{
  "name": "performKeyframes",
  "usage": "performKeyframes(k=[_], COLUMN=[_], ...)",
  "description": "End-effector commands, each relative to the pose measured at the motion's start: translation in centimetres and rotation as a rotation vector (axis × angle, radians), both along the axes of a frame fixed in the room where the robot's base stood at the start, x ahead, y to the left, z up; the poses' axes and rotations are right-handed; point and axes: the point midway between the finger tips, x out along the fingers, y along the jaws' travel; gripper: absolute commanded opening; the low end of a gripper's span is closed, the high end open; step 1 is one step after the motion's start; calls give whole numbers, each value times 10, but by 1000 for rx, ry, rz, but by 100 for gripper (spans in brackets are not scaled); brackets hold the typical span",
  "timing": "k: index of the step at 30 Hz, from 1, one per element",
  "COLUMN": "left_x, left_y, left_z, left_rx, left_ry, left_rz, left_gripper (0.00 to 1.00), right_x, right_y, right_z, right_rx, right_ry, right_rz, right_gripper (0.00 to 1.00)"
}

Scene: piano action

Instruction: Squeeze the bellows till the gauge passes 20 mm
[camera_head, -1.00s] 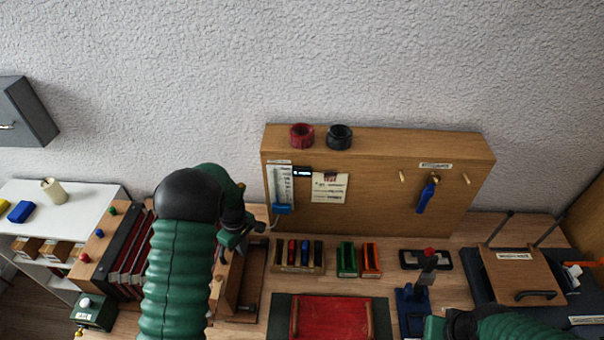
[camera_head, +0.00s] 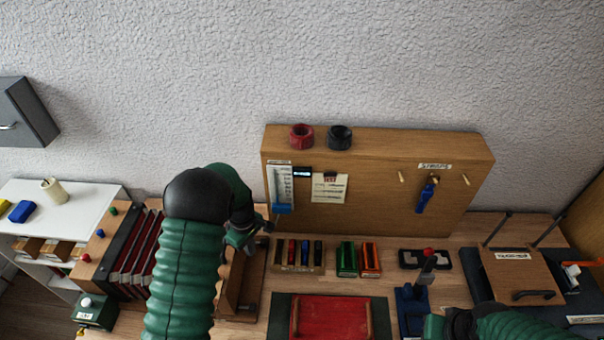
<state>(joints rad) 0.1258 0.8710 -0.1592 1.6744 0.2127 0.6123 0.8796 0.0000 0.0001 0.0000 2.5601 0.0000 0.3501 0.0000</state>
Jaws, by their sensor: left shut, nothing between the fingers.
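The bellows have dark red pleats (camera_head: 138,255) on the left, beside a wooden end board with coloured knobs (camera_head: 98,240). A second upright wooden board (camera_head: 230,285) shows to the right of my left arm, which hides the stretch between. The gauge (camera_head: 281,188) is a white scale with a blue base on the wooden back panel; its reading is too small to tell. My left gripper (camera_head: 256,231) is shut and empty, above the top of the second board, below the gauge; contact cannot be told.
A red padded tray (camera_head: 330,318) lies at the front middle. Green (camera_head: 346,260) and orange (camera_head: 370,260) holders stand behind it. A blue stand with a red-topped lever (camera_head: 412,300) is near my right arm. A hinged wooden lid (camera_head: 520,275) is at the right.

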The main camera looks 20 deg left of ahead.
Motion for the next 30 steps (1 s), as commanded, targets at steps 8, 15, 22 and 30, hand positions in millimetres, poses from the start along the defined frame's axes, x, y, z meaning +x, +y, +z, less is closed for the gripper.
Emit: performKeyframes(k=[8,15,22,30], left_x=[0,0,0,0], left_y=[0,0,0,0], left_z=[31,54,75,75], left_rx=[1,0,0,0], left_ry=[-1,0,0,0], left_rz=[-1,-1,0,0], left_gripper=[0,0,0,0], right_x=[0,0,0,0], right_y=[0,0,0,0], right_z=[25,42,58,57], right_rx=[0,0,0,0], right_ry=[0,0,0,0], right_rz=[0,0,0,0], right_gripper=[0,0,0,0])
